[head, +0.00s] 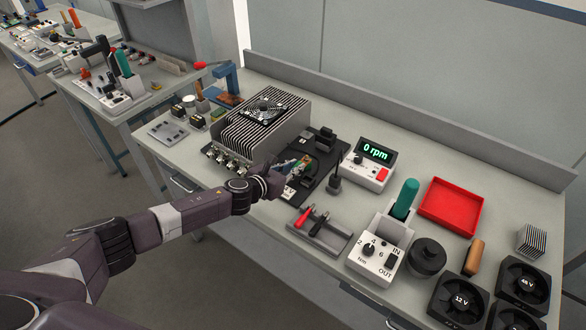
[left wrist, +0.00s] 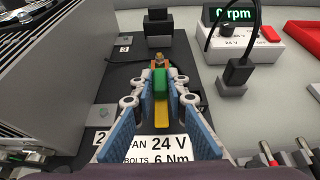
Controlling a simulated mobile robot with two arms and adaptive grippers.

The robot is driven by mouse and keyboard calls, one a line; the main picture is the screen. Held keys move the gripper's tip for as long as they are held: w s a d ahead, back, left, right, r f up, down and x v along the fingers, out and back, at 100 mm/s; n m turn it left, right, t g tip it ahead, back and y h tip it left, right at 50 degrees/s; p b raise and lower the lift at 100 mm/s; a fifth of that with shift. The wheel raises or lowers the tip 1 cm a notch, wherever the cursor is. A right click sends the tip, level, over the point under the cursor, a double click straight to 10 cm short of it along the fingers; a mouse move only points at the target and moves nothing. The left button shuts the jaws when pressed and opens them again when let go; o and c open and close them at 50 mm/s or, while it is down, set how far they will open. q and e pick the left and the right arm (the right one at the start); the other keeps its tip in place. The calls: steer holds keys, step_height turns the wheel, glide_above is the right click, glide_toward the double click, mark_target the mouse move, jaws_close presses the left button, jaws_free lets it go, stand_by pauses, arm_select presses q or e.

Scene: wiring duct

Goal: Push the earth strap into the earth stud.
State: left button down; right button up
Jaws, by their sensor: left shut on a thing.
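The earth strap (left wrist: 161,85), a green piece with a yellow part, sits between the blue fingers of my left gripper (left wrist: 160,76) in the left wrist view. The gripper is shut on it, above the black plate. A small brass and copper-coloured piece, apparently the earth stud (left wrist: 159,61), shows just beyond the fingertips. I cannot tell whether the strap touches it. In the head view my left gripper (head: 291,172) is over the black plate, beside the finned housing, and hides much of the strap. My right gripper is not in view.
The finned housing (head: 262,120) with a fan stands left of the plate (head: 325,173). A black connector block (left wrist: 158,27) is beyond the stud. An rpm meter (head: 370,165) and a dark plug (left wrist: 236,76) are to the right. A red tray (head: 451,207) lies farther right.

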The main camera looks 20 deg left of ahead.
arm_select(q)
steer(key=shift+w+d, duration=0.1)
steer(key=shift+w, duration=0.1)
steer(key=c, duration=1.8)
jaws_free()
steer(key=v, duration=1.2)
